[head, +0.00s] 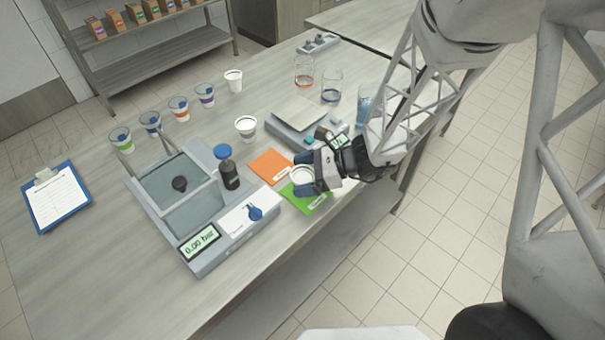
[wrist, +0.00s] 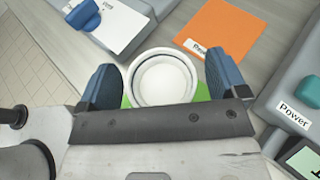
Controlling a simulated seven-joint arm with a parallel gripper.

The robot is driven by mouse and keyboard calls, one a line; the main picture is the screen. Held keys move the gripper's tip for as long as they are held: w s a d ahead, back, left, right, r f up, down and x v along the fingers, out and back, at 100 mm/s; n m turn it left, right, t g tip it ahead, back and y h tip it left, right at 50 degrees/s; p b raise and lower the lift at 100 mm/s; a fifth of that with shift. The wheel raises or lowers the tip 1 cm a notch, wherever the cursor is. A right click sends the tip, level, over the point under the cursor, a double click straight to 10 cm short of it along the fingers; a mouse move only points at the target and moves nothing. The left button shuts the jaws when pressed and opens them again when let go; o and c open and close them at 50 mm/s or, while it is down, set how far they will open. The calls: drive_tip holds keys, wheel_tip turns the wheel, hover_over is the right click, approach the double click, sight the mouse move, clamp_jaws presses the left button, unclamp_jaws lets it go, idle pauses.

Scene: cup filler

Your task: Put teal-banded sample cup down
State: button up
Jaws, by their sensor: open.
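A white sample cup (head: 304,176) stands at the green mat (head: 314,205) near the front edge of the bench. In the wrist view I look down into the cup (wrist: 163,79), and its inside looks white. Its side is mostly hidden, so I cannot make out a teal band. My gripper (head: 303,174) is open around the cup, with one blue finger on each side. In the wrist view a narrow gap shows between the cup and each finger of my gripper (wrist: 162,68). The cup looks upright; its base is hidden.
An orange mat (head: 266,165) lies next to the green one. The filler machine (head: 215,262) with a dark bottle (head: 229,175) stands to the left. A grey scale-like device (head: 290,132) is behind my gripper. Several banded cups, two white cups, glasses and a clipboard (head: 57,197) stand or lie around.

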drive_tip(key=shift+d+r, duration=0.1)
drive_tip(key=shift+r, duration=0.1)
drive_tip(key=v, duration=1.1)
drive_tip(key=shift+d, duration=0.4)
drive_tip(key=shift+r, duration=0.1)
idle(0.5)
drive_tip(key=s+d+r+n+t+h, duration=0.1)
drive_tip(key=s+d+r+n+h, duration=0.2)
drive_tip(key=s+r+n+h, duration=0.3)
drive_tip(key=s+d+r+n+t+h, duration=0.1)
drive_tip(key=s+d+r+n+h, duration=0.2)
drive_tip(key=s+r+n+h, duration=0.4)
drive_tip(key=s+r+n, duration=0.3)
drive_tip(key=r+n, duration=0.1)
drive_tip(key=shift+s+d+r+n+t+h, duration=0.15)
drive_tip(key=shift+d+r+n+t+h, duration=0.15)
drive_tip(key=shift+d+n, duration=0.1)
